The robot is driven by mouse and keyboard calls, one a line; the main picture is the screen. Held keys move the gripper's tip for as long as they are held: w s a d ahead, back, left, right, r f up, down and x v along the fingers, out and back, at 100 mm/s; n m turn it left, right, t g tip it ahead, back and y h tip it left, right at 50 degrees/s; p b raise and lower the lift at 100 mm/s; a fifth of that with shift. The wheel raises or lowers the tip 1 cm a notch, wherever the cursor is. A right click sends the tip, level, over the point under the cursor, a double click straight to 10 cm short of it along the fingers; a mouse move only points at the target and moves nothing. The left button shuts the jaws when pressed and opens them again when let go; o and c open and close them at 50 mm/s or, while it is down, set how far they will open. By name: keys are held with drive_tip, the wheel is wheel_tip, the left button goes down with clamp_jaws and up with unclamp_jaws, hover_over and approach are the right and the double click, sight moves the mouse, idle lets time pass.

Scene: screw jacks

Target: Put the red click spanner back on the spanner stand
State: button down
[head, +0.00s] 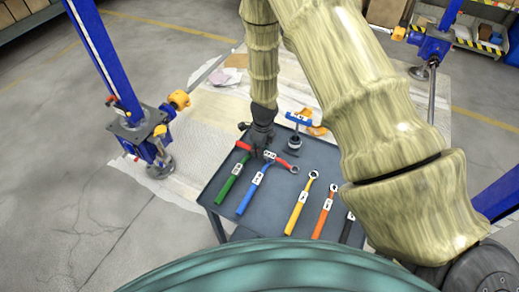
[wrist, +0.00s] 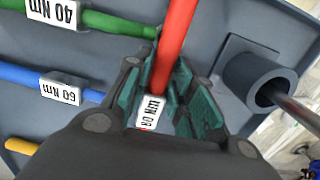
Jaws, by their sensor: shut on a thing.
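The red click spanner (head: 282,162) lies crosswise in my gripper (head: 261,150), over the far side of the grey spanner stand (head: 220,184). In the wrist view my gripper's green-lined fingers (wrist: 172,100) are shut around the red spanner (wrist: 176,40), near its white label. Its ring end sticks out to the right in the head view. The green spanner (head: 231,186) and blue spanner (head: 251,190) lie on the stand just nearer than the gripper. A gap lies between the blue and yellow spanners (head: 299,206). Whether the red spanner touches the top is unclear.
An orange spanner (head: 324,214) and a dark one (head: 346,228) lie farther right. A blue-topped grey post (head: 294,143) stands behind the red spanner; its socket (wrist: 258,80) is close right of the fingers in the wrist view. A blue screw jack (head: 146,130) stands left.

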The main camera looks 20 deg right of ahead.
drive_tip(key=shift+f, duration=0.1)
drive_tip(key=c, duration=1.2)
unclamp_jaws()
drive_tip(key=shift+r, duration=0.75)
wheel_tip(320, 180, up, 12)
drive_tip(key=b, duration=0.1)
drive_tip(key=shift+s+d+f, duration=0.2)
drive_tip(key=shift+s+d, duration=0.1)
